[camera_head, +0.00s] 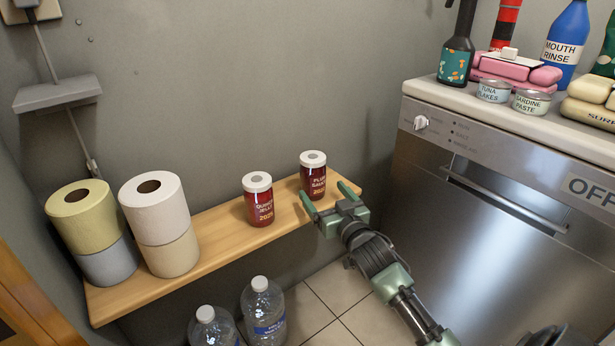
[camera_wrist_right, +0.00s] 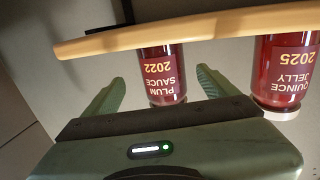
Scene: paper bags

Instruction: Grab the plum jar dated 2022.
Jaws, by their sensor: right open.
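The plum jar (camera_head: 313,180) is dark red with a white lid. It stands upright on the wooden shelf (camera_head: 215,237) near its right end. In the right wrist view, which is upside down, its label reads "PLUM SAUCE 2022" (camera_wrist_right: 163,75). My right gripper (camera_head: 328,196) is open and empty at the shelf's front edge, close to the jar. In the wrist view, the fingers of the gripper (camera_wrist_right: 160,88) point toward the jar, one on each side of it. I cannot tell how far the jar is between them. My left gripper is not in view.
A red jar marked "QUINCE JELLY 2025" (camera_head: 258,202) stands left of the plum jar; it also shows in the wrist view (camera_wrist_right: 285,75). Paper rolls (camera_head: 155,205) are stacked on the shelf's left. Bottles (camera_head: 263,312) stand below. A steel appliance (camera_head: 500,230) is at right.

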